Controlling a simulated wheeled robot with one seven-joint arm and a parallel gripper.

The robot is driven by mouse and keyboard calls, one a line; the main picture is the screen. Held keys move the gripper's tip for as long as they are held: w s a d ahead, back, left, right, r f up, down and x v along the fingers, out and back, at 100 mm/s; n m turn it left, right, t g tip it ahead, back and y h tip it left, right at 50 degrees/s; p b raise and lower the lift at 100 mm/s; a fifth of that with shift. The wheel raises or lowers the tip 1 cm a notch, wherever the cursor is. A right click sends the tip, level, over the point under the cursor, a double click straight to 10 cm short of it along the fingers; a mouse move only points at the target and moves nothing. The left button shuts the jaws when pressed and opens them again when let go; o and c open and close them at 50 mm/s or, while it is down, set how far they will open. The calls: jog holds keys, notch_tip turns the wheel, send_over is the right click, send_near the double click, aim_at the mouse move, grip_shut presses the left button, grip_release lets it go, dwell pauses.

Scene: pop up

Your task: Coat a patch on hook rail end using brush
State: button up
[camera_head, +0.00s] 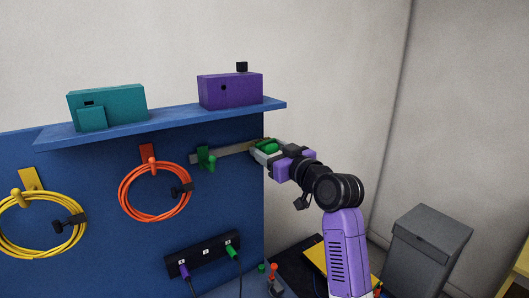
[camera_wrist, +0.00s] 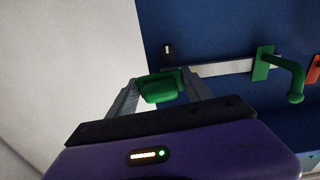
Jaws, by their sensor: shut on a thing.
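My gripper (camera_head: 264,149) is at the right end of the hook rail, close to the right edge of the blue panel. It is shut on a green piece, which I take to be the brush (camera_head: 265,147); it shows between the two grey fingers in the wrist view (camera_wrist: 162,87). The hook rail (camera_head: 236,150) is a pale grey bar with a green hook (camera_head: 206,158). In the wrist view the rail (camera_wrist: 235,66) runs to the right from the gripper. Bristles are hidden, and I cannot tell whether the brush touches the rail end.
A blue shelf (camera_head: 180,120) juts out above the rail, holding a teal box (camera_head: 120,101) and a purple box (camera_head: 230,92). An orange cable coil (camera_head: 124,197) and a yellow coil (camera_head: 44,254) hang left. A power strip (camera_head: 205,254) is below. A grey bin (camera_head: 428,248) stands right.

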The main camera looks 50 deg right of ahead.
jog(key=shift+w+a+p, duration=0.3)
jog(key=shift+a, duration=0.85)
jog(key=shift+w+a+p, duration=0.3)
jog(key=shift+a+p, duration=0.05)
jog(key=shift+a, duration=0.75)
jog(key=shift+w+a+p, duration=0.3)
jog(key=shift+a, duration=0.85)
jog(key=p+v, duration=0.1)
jog(key=v, duration=0.5)
jog(key=shift+r, duration=0.1)
jog(key=shift+v, duration=1.5)
